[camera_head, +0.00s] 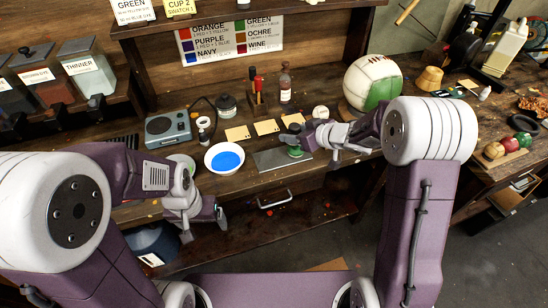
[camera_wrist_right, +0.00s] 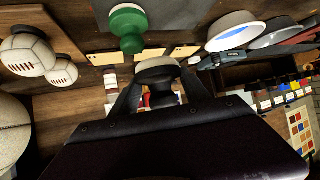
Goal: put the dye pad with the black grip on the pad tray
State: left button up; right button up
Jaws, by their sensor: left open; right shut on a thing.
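My right gripper (camera_head: 303,137) is shut on the dye pad with the black grip. In the right wrist view its fingers (camera_wrist_right: 160,100) close around the black grip (camera_wrist_right: 166,97), and the pale round pad (camera_wrist_right: 158,66) shows beyond them. The pad tray (camera_head: 268,160) is a flat dark plate on the bench, close to the right gripper; it also shows in the right wrist view (camera_wrist_right: 178,12). A dye pad with a green grip (camera_head: 294,152) stands on the tray, also seen in the wrist view (camera_wrist_right: 127,20). My left gripper (camera_head: 203,224) is open and empty at the bench's front edge.
A white bowl of blue dye (camera_head: 224,158) stands left of the tray. Several tan cards (camera_head: 266,127) lie behind it. A white and green ball (camera_head: 372,84) stands at the right. A grey device (camera_head: 168,129) and a dark bottle (camera_head: 285,86) stand farther back.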

jog(key=b, duration=0.3)
send_over(269, 160)
jog(key=f, duration=0.5)
jog(key=shift+w+d+f, duration=0.1)
jog(key=shift+d+f, duration=0.05)
jog(key=shift+d, duration=0.05)
jog(key=shift+a, duration=0.25)
notch_tip(269, 160, down, 4)
jog(key=shift+b, duration=0.65)
pick_arm(q)
notch_tip(269, 160, down, 6)
jog(key=shift+w+d+r, duration=0.1)
jog(key=shift+r, duration=0.15)
pick_arm(e)
jog(key=o, duration=1.5)
jog(key=shift+f, duration=0.1)
